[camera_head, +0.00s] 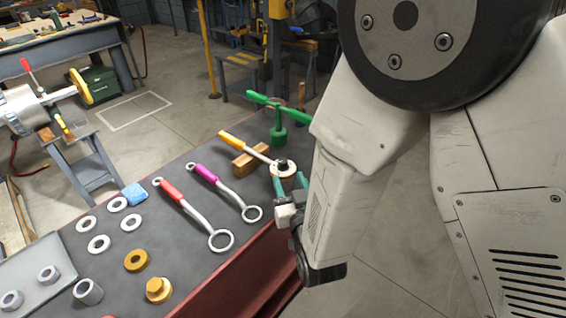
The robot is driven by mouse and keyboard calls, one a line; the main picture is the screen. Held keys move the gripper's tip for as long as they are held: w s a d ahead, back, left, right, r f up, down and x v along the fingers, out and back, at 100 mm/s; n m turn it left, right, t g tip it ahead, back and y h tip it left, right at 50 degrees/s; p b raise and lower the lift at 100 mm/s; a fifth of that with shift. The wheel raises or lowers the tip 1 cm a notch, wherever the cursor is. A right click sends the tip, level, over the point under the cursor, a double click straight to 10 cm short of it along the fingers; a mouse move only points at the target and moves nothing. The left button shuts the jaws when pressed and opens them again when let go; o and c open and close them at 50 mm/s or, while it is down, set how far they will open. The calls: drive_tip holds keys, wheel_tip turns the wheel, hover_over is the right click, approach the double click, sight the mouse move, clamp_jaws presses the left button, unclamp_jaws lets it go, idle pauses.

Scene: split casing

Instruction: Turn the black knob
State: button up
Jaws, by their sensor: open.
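A small black piece (283,162), which looks like the black knob, stands at the table's right side, at the ring end of a yellow-handled tool (237,140). The ring appears to sit around it, but the detail is too small to be sure. My gripper (291,183) is just in front of the knob, toward the camera, with its two teal fingers spread apart. Nothing shows between them. I cannot tell whether a finger touches the ring. The gripper's wrist is partly hidden behind my arm.
A wooden block (250,163) lies under the yellow tool's shaft. A green T-handled piece (278,132) stands just behind. Red-handled (170,190) and magenta-handled (207,176) ring tools lie left. Several washers and brass parts (136,260) occupy the dark tabletop (190,262). Its red edge is near my arm.

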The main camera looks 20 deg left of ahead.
sight(284, 167)
drive_tip(key=x, duration=0.7)
drive_tip(key=shift+w+a, duration=0.15)
drive_tip(key=shift+w, duration=0.1)
clamp_jaws()
